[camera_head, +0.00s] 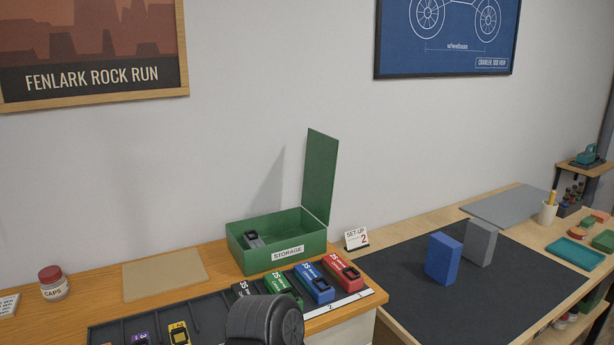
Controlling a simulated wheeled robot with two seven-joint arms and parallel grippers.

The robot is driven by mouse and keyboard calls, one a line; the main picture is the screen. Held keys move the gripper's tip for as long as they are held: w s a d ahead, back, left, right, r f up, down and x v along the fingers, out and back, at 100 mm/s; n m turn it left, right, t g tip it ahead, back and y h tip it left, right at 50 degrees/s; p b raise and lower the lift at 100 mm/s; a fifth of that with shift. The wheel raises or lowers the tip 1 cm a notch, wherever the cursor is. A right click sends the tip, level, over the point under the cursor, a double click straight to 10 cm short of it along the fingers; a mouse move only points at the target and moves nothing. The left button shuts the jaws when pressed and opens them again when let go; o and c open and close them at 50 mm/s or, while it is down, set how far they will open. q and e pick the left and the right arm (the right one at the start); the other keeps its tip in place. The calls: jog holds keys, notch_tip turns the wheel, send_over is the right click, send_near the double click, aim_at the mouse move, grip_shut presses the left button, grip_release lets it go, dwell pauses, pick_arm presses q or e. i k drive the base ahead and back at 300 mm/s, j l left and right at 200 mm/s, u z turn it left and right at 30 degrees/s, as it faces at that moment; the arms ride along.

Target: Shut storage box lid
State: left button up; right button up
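The green storage box (250,262) stands on the wooden bench near the wall, with a white STORAGE label on its front. Its green lid (320,178) is open and stands nearly upright at the box's right side. A small dark grey item (253,240) lies inside at the left, and the rest of the visible floor looks bare. A dark rounded part, which seems to be one of my arm links, shows at the bottom edge in front of the box. No gripper fingers show in this view.
A dark tray (215,312) with several coloured packs lies in front of the box. A SET-UP 2 card (356,238) stands right of it. A tan mat (164,273) and a CAPS jar (53,284) are left. Blue (444,259) and grey (480,242) blocks stand on the dark mat right.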

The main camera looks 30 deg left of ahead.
aim_at(321, 151)
jog(key=i+l+u, duration=0.1)
jog(key=u, duration=0.3)
jog(key=l+u, duration=0.1)
jog(key=u, duration=0.3)
jog(key=i+l+u, duration=0.1)
jog(key=u, duration=0.35)
jog(key=l+u, duration=0.2)
jog(key=u, duration=0.2)
jog(key=l+u, duration=0.15)
jog(key=l, duration=0.35)
jog(key=l+u, duration=0.2)
jog(key=l, duration=0.35)
jog(key=k+l+u, duration=0.15)
jog(key=l, duration=0.35)
jog(key=l+u, duration=0.2)
jog(key=l, duration=0.3)
jog(key=k+l+u, duration=0.15)
jog(key=l, duration=0.35)
jog(key=k+l, duration=0.1)
jog(key=l, duration=0.45)
jog(key=k+j+u, duration=0.1)
jog(key=j, duration=0.2)
jog(key=k+j, duration=0.1)
jog(key=j, duration=0.2)
jog(key=u, duration=0.05)
